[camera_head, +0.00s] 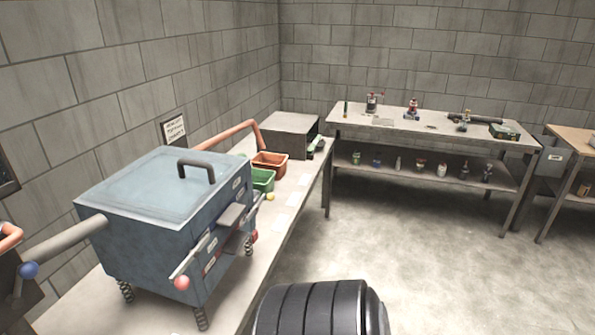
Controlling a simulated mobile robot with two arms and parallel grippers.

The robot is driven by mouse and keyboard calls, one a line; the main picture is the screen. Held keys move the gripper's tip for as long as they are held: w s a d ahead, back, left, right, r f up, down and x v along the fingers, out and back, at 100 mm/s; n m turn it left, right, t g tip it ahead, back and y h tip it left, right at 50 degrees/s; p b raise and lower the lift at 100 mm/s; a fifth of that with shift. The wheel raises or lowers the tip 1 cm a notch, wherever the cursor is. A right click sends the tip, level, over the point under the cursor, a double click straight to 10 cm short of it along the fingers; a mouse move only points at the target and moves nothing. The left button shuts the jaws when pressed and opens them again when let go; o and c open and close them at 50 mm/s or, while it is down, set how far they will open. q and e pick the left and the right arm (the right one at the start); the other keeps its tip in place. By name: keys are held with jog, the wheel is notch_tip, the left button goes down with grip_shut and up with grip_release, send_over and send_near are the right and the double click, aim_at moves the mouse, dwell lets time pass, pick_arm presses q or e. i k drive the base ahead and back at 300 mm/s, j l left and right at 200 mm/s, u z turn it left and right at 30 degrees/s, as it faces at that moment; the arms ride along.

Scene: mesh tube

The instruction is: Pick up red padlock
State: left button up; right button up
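I cannot make out a clear red padlock in the head view. A small item with a red part (413,106) stands upright on the back table (350,118), but it is too small to tell what it is. A second small item with some red (372,101) stands to its left on the same tabletop. Neither of my grippers is in view.
A blue-grey machine (150,220) on springs fills the left workbench (270,222), with a red-knobbed lever (181,283). Behind it are a green bin (262,180), an orange bin (270,162) and a grey box (287,132). The central floor (420,240) is clear.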

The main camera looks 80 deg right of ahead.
aim_at(255, 236)
jog(key=z, duration=2.15)
